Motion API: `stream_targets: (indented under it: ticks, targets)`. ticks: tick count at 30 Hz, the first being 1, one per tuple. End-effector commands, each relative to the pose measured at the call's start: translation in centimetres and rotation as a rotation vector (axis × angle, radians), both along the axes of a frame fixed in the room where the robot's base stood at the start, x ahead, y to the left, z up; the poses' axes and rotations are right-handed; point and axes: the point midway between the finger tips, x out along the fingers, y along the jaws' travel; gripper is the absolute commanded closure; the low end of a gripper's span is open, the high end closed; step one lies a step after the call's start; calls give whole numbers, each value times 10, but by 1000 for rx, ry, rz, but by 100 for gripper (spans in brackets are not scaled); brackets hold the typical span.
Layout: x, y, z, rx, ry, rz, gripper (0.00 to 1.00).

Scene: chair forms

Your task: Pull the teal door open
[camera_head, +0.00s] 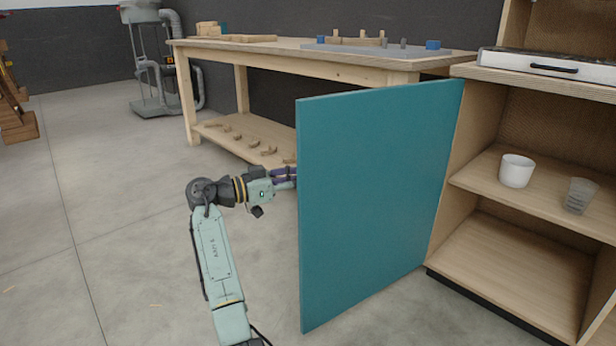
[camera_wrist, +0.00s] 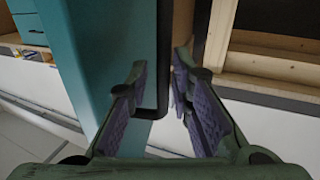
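The teal door (camera_head: 375,195) stands swung far out from the cabinet, its right edge by the cabinet's side. Its face also fills the left of the wrist view (camera_wrist: 95,60). A dark bar handle (camera_wrist: 164,60) runs along the door in the wrist view. My gripper (camera_wrist: 160,70) has its two purple-padded fingers spread, one on each side of the handle, with gaps visible. In the head view my gripper (camera_head: 290,175) is at the door's left edge, its fingertips hidden behind the door.
The open cabinet (camera_head: 470,190) shows shelves with a white cup (camera_head: 516,171) and a clear glass (camera_head: 580,195). A wooden workbench (camera_head: 330,68) stands behind the door. The floor (camera_head: 110,240) to the left is clear.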

Motion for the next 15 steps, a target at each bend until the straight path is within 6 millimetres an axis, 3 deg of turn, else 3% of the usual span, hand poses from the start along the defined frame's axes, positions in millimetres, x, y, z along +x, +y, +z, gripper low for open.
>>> stream_targets:
  ticks: [9, 15]
  targets:
    - [-29, 63, 0, -1, 0, 5, 80]
    - [-40, 84, -1, -1, 0, 4, 80]
